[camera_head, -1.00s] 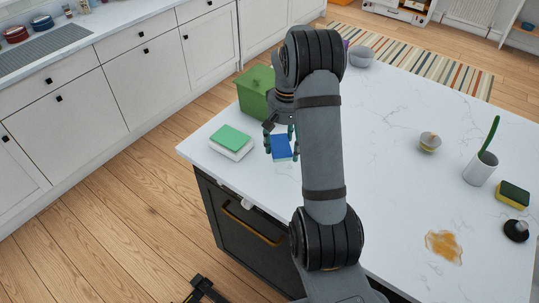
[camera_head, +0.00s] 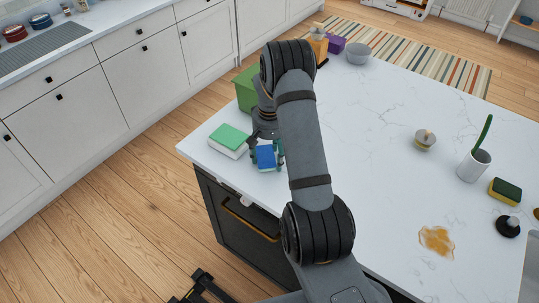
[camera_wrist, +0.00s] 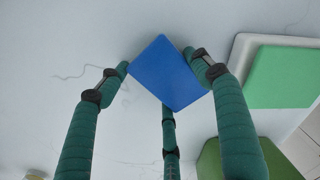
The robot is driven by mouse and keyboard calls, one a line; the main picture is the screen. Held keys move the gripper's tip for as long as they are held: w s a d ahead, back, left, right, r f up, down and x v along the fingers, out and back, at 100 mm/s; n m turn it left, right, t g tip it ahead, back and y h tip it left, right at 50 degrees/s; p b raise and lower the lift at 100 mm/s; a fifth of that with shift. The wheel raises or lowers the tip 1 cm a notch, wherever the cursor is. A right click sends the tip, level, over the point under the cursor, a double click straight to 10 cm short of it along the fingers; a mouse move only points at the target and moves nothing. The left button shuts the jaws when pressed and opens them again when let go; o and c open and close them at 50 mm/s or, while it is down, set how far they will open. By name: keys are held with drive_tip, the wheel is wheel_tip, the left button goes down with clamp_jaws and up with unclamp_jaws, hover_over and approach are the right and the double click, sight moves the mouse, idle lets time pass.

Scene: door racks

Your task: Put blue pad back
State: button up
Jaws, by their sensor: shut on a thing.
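The blue pad (camera_head: 266,154) is a small flat rectangle near the counter's left end. My gripper (camera_head: 267,152) is shut on it, its green fingers around its edges. In the wrist view the blue pad (camera_wrist: 168,75) sits between the left and right fingertips, with a third finger below it. The pad lies turned at an angle to my gripper. I cannot tell whether it touches the counter or is held just above it. My wrist partly hides the area behind it.
A green pad (camera_head: 230,136) on a white one (camera_head: 225,151) lies just left of the blue pad. A green box (camera_head: 243,91) stands behind. The white counter (camera_head: 385,110) is mostly clear to the right, with a brown spill (camera_head: 436,241) near the front.

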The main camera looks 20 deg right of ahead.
sight(269, 156)
drive_tip(key=o, duration=1.1)
drive_tip(key=shift+f, duration=0.1)
drive_tip(key=shift+o, duration=0.2)
drive_tip(key=shift+w+r, duration=0.1)
drive_tip(key=shift+r, duration=0.45)
wheel_tip(269, 156, up, 11)
drive_tip(key=b, duration=0.1)
drive_tip(key=shift+r, duration=0.15)
wheel_tip(269, 156, down, 12)
drive_tip(key=shift+r+p, duration=0.1)
drive_tip(key=shift+p, duration=0.65)
drive_tip(key=shift+r+b, duration=0.85)
drive_tip(key=shift+r, duration=1)
